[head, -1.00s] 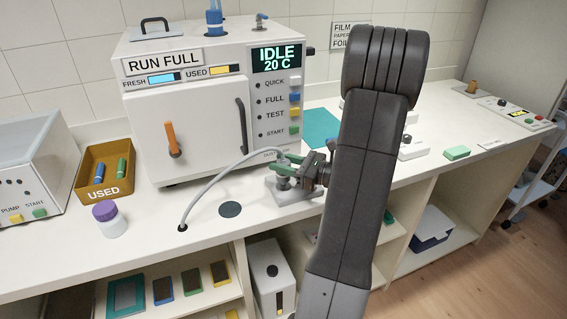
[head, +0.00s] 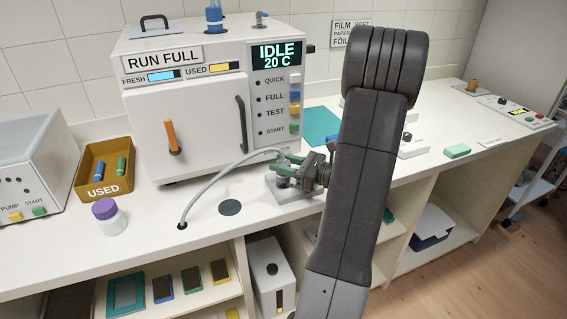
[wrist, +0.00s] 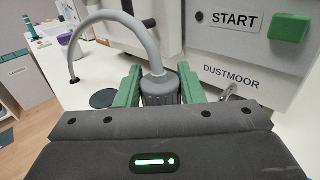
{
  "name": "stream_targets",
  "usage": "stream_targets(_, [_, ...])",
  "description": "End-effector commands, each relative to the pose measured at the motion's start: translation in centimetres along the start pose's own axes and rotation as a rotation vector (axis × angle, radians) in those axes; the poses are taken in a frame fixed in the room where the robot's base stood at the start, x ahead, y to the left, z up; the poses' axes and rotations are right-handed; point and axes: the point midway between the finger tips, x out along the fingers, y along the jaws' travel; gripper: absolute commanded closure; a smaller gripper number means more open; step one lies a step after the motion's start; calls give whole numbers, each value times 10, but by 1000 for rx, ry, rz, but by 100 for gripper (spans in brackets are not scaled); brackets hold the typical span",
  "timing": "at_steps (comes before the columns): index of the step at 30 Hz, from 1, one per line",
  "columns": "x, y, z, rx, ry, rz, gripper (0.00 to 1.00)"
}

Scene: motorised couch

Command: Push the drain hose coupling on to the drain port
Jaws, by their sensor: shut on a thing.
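My gripper (head: 287,167) is at the front right of the machine, above a pale grey block on the counter. In the wrist view its two green fingers (wrist: 160,84) are closed around the dark grey ribbed drain hose coupling (wrist: 160,91). A grey hose (wrist: 115,17) rises from the coupling and arches over to the left. In the head view the hose (head: 216,181) runs down to a dark hole in the counter. The coupling's lower end and the drain port are hidden, so I cannot tell whether they touch.
The machine (head: 205,120) stands close behind my gripper, its display reading IDLE 20 C. A dark round disc (head: 230,208) lies on the counter to the left. A purple-capped jar (head: 109,217) and a USED bin (head: 103,190) stand farther left. The front counter is mostly clear.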

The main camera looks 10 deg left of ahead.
Motion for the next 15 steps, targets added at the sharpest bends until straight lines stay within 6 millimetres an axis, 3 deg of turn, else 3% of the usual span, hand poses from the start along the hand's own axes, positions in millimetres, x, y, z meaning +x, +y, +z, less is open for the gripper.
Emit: stream_targets(15, [0, 0, -12, 1, 0, 0, 88])
